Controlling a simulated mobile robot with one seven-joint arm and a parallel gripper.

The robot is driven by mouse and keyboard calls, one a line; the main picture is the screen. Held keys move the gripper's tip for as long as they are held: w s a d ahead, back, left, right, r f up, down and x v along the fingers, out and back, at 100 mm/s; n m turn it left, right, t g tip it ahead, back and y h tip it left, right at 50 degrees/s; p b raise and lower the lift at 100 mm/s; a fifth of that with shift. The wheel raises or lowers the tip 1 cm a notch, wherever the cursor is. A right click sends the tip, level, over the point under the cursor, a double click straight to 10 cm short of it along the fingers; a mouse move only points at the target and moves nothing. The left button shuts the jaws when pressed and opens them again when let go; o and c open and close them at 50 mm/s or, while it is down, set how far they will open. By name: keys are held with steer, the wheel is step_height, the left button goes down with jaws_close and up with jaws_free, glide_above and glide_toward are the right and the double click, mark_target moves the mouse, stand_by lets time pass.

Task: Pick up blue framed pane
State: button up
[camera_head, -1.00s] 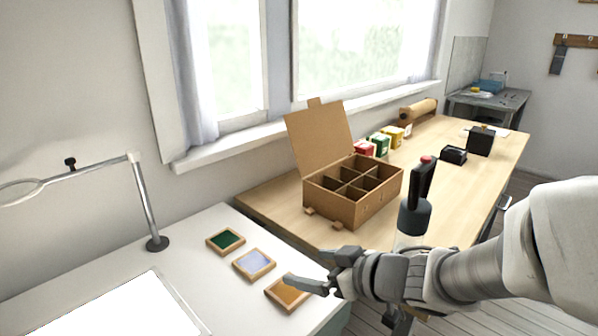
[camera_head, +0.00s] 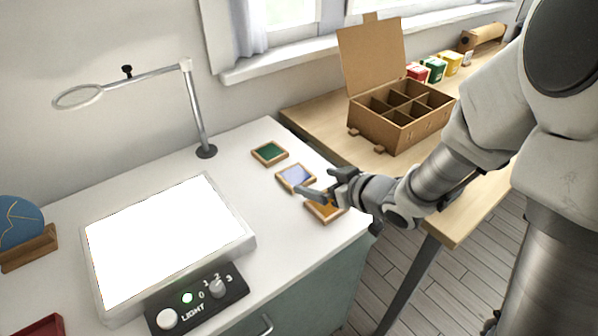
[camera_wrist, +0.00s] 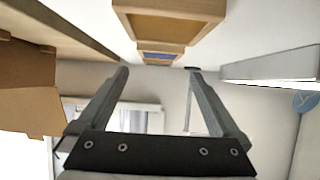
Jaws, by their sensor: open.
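The blue framed pane (camera_head: 295,178) lies flat on the white table, between a green framed pane (camera_head: 269,153) and an amber framed pane (camera_head: 325,209), each in a wooden frame. The blue pane (camera_wrist: 160,56) shows there as a thin sliver beyond the nearer wooden frame (camera_wrist: 170,22).
A lit white light panel (camera_head: 165,240) with a control box (camera_head: 198,298) fills the table's left. An open cardboard compartment box (camera_head: 400,125) sits on the wooden bench. Bare white table lies left of the panes.

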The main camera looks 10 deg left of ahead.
mark_target(295, 175)
steer(key=x, duration=0.2)
steer(key=shift+w+a+f+b, duration=0.2)
steer(key=shift+a+b, duration=0.05)
steer(key=shift+b, duration=0.05)
steer(key=b+x, duration=0.2)
steer(key=x, duration=0.2)
steer(key=shift+w+f, duration=0.1)
steer(key=shift+f, duration=0.15)
steer(key=shift+w+a, duration=0.3)
steer(key=shift+a, duration=0.05)
steer(key=c, duration=1.1)
steer(key=shift+r, duration=0.1)
